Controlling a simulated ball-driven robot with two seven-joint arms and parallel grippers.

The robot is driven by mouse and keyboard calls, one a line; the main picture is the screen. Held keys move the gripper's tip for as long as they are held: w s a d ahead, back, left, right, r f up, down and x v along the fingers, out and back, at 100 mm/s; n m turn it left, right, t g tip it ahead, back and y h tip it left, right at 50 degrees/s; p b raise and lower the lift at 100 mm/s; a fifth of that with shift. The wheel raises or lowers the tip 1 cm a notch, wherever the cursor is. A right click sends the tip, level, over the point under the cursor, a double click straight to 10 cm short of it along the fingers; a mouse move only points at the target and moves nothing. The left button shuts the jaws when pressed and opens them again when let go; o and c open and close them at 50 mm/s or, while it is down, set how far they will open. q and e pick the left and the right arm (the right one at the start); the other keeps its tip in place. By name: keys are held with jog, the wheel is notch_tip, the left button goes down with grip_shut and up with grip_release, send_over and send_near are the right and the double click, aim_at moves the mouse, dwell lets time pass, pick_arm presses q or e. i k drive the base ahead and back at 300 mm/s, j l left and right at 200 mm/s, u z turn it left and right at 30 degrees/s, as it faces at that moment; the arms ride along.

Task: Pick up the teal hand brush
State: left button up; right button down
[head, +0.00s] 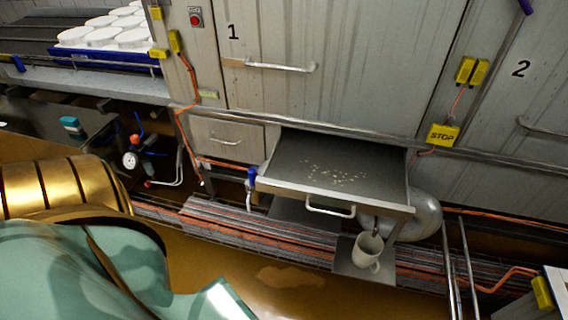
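A small teal block-shaped thing with a paler lower side (71,125), which looks like the hand brush, sits on a dark surface at the left, below the conveyor. It is small in the head view, so its bristles and handle cannot be made out. Large gold and teal parts of my own body fill the lower left corner, in front of and below it. Neither of my grippers shows in this view.
An open drawer (380,201) with pale crumbs juts from the cabinet. A white mug (367,251) stands below it. A gauge (130,160) and blue-handled valves are right of the teal thing. White moulds (103,37) sit above. Metal rails stand at lower right.

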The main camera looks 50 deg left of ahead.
aim_at(72, 123)
jog(key=u, duration=2.9)
